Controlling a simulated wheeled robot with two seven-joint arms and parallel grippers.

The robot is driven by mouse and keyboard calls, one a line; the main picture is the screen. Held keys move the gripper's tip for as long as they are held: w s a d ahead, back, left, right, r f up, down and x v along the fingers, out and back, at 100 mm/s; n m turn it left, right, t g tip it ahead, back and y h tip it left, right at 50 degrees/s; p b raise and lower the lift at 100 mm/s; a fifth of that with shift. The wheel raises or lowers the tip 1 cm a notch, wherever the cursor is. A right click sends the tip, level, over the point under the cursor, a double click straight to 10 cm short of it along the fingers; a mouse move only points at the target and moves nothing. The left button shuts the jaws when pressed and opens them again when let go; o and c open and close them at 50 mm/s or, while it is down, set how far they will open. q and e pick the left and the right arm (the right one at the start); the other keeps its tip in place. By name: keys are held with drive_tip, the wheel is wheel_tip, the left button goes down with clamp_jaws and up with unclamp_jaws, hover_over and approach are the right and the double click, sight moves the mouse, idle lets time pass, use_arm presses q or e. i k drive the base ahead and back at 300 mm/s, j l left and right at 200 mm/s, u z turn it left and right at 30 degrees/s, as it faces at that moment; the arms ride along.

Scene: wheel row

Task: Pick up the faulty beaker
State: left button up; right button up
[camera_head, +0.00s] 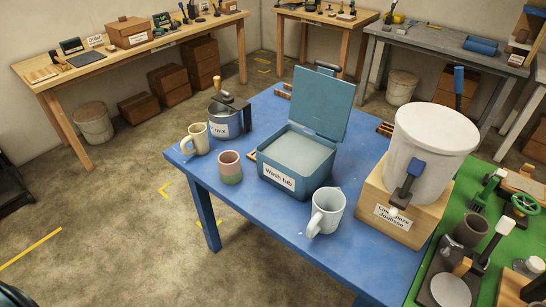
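Several cups stand upright on the blue table (262,226). A cream mug (196,142) with a handle is at its left corner. A handleless pink and green beaker (230,168) stands left of the wash tub. A pale grey-blue mug (328,210) stands in front of the tub, its handle toward the lower left; its rim looks uneven at the back right. A dark grey-brown cup (470,230) is at the right, by the green surface. I cannot tell for sure which beaker is faulty.
The blue wash tub (285,183) has its lid raised and pale contents. A labelled pot (226,124) stands behind the cups. A white bucket (428,150) with a tap sits on a wooden stand (384,222). The blue table's front left is clear.

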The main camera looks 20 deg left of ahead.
sight(229, 162)
drive_tip(key=j+z, duration=0.1)
drive_tip(key=j, duration=0.3)
drive_tip(key=k+j+z, duration=0.1)
drive_tip(key=j, duration=0.25)
drive_tip(key=k+j+z, duration=0.1)
drive_tip(key=j, duration=0.3)
drive_tip(key=k+j+z, duration=0.1)
drive_tip(key=j, duration=0.25)
drive_tip(key=k+j+z, duration=0.1)
drive_tip(key=j, duration=0.3)
drive_tip(key=k+j+z, duration=0.1)
drive_tip(key=j, duration=0.25)
